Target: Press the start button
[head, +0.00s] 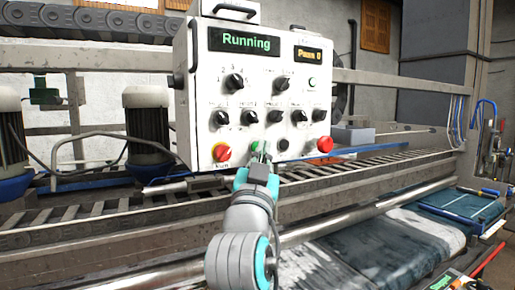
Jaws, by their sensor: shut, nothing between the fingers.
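The white control panel (205,100) faces me, with a green display (240,40) reading "Running" and a smaller amber display (312,53) that seems to read "Pass 0". A green button (255,145) sits in the panel's bottom row, partly hidden by my gripper. My gripper (262,150) is shut and empty, with its fingertips at that green button. I cannot tell whether they touch it. A black button (283,145) is just right of the fingertips.
A red button (325,144) is at the bottom right and a red-and-yellow knob (221,152) at the bottom left. Several black knobs (235,82) sit above. A metal roller (330,222) and a wet rug (410,240) lie below the panel. Motors (147,115) stand at left.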

